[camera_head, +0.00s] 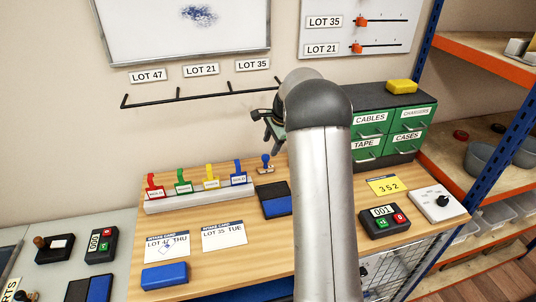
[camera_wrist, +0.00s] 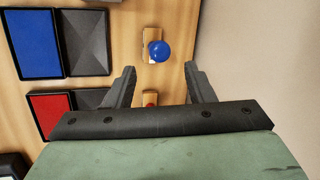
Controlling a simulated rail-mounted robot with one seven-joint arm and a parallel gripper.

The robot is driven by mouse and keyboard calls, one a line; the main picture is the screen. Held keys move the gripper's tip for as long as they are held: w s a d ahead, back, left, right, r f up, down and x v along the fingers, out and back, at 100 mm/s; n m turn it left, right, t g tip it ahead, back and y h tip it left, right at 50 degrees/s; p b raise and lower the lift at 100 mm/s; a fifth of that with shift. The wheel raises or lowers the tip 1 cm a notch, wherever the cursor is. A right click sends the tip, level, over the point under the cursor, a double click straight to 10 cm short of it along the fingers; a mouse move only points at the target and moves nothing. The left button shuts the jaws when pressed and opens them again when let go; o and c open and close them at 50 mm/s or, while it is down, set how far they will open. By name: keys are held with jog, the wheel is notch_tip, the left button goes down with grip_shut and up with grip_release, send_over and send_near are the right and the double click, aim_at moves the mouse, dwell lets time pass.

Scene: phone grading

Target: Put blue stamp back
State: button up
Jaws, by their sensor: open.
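A stamp with a round blue knob (camera_head: 265,159) stands on a small wooden base on the desk, right of the coloured handles and behind the ink pad. In the wrist view the blue knob (camera_wrist: 160,50) lies just beyond my fingertips, roughly midway between them. My gripper (camera_wrist: 160,68) is open with nothing between its fingertips. In the head view my gripper (camera_head: 271,128) hangs above the back of the desk, near the stamp. A red-topped piece (camera_wrist: 150,104) on a similar wooden base shows between the fingers, partly hidden by my gripper.
A blue ink pad (camera_wrist: 35,43) and a red ink pad (camera_wrist: 47,105) lie left of the fingers. A rack (camera_head: 200,197) holds red, green, yellow and blue handles. Cards (camera_head: 224,236) and a blue block (camera_head: 164,276) lie in front. Green drawers (camera_head: 370,120) stand at right; the wall is close behind.

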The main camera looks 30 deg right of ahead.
jog(key=a+v, duration=0.1)
jog(key=v, duration=0.5)
jog(key=s+a+r+n+g, duration=0.1)
jog(key=s+a+r+n, duration=0.2)
jog(key=s+a+n, duration=0.95)
jog(key=s+a+f+n, duration=0.2)
jog(key=s, duration=0.6)
jog(key=s+a+f+n+h, duration=0.1)
jog(key=s+a+f, duration=0.1)
jog(key=s, duration=0.6)
jog(key=s+a+f+n+g, duration=0.1)
jog(key=s+a+f+n, duration=0.1)
jog(key=s, duration=0.6)
jog(key=shift+s+a+n+h+b, duration=0.2)
jog(key=shift+a+n+h+b, duration=0.15)
jog(key=shift+a, duration=0.45)
